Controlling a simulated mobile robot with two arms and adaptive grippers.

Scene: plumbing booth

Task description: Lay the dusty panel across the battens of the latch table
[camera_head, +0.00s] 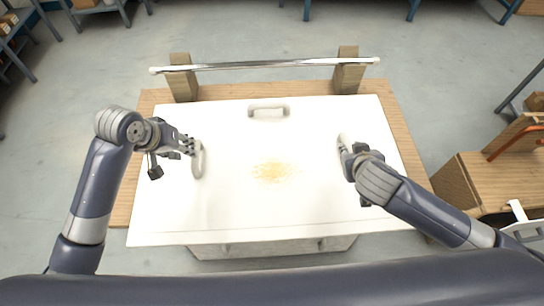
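The dusty panel (225,210) is a wide white sheet with a yellowish dust patch (275,172) near its middle. It lies over the wooden latch table (408,135) and reaches past its front edge; I cannot tell whether it touches the table. The panel hides the battens. My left gripper (193,147) is at the panel's left handle (198,165) and appears shut on it. My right gripper (346,151) is at the right handle (343,139) and appears shut on it, its fingers partly hidden by the wrist. A third handle (268,111) at the far edge is free.
A metal bar (265,66) spans two wooden posts (183,78) (348,72) behind the panel. A pale box-like structure (272,248) shows below the panel's near edge. A wooden bench (480,185) with an orange-handled tool stands at the right. Grey floor is open behind.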

